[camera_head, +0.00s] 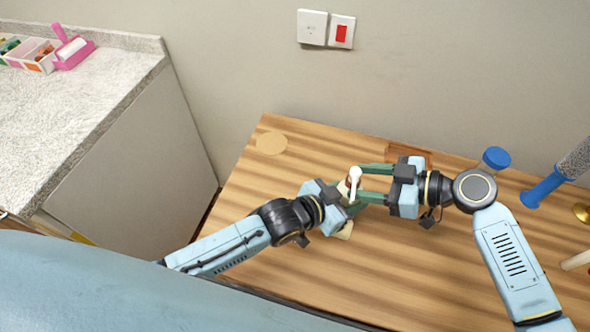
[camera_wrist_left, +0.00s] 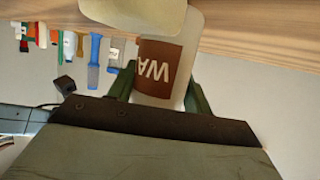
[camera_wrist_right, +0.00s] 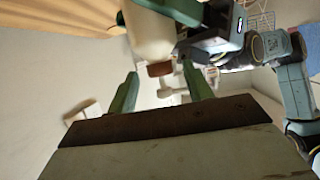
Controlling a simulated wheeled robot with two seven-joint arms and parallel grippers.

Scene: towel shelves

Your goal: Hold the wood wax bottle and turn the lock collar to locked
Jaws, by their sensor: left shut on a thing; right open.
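The wood wax bottle (camera_wrist_left: 196,48) is whitish with a brown label reading "WA", upside down in the left wrist view. My left gripper (camera_wrist_left: 165,88) is shut on it, one green finger on each side. In the head view the bottle's white top (camera_head: 354,174) stands up between the two arms, and my left gripper (camera_head: 340,192) hides much of the body. My right gripper (camera_head: 361,182) is open, its fingertips close to either side of the white top. My right gripper (camera_wrist_right: 160,88) also shows open in the right wrist view. The lock collar's setting cannot be made out.
The striped wooden table (camera_head: 300,185) is clear at front. A blue-lidded container (camera_head: 495,158) and a blue-ended tube (camera_head: 545,187) stand right. A stone counter (camera_head: 70,110) is at left.

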